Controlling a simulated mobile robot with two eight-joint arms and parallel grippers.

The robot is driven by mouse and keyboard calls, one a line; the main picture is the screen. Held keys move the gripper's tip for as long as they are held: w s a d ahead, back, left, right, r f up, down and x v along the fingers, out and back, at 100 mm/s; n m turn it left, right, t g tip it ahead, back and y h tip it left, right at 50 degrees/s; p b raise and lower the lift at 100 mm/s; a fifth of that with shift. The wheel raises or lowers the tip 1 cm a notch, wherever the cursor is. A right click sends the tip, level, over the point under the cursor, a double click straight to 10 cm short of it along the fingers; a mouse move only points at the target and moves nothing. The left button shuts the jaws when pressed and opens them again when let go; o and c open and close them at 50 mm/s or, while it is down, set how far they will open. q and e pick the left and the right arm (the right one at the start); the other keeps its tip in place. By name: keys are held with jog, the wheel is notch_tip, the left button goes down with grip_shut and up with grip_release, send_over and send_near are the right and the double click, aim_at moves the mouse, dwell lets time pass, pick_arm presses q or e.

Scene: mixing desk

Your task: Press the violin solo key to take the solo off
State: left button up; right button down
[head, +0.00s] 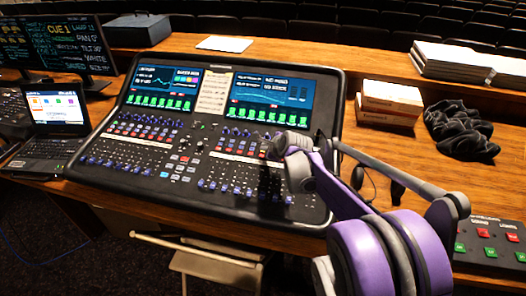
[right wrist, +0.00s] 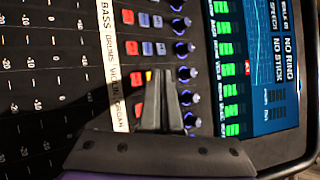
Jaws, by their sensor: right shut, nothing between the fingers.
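The mixing desk (head: 222,199) stands on the wooden table, with screens at its back and rows of keys, knobs and faders. In the right wrist view, the label strip (right wrist: 112,60) reads bass, drums, violin and organ. My right gripper (head: 270,152) is over the right half of the desk. My left gripper is not in view.
Knobs (right wrist: 187,73) line the far side of the keys. A laptop (head: 57,113) and monitors stand at the left. White boxes (head: 391,99), a black cloth (head: 461,128) and a button box (head: 488,243) are at the right. A paper (head: 224,44) lies behind the desk.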

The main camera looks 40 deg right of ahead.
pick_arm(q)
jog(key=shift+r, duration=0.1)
pick_arm(e)
jog(key=shift+r, duration=0.15)
pick_arm(q)
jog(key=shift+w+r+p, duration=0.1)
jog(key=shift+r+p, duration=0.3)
jog(key=shift+p, duration=0.1)
pick_arm(e)
jog(key=shift+r, duration=0.5)
jog(key=shift+s+a+r+p, duration=0.15)
jog(key=shift+r+p, duration=0.6)
jog(key=shift+r, duration=0.55)
jog(key=shift+s+a+r+p, duration=0.1)
jog(key=shift+r+p, duration=0.65)
jog(key=shift+r, duration=0.55)
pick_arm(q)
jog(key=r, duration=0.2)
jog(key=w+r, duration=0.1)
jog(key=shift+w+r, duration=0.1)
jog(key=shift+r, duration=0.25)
pick_arm(e)
jog(key=shift+f, duration=0.1)
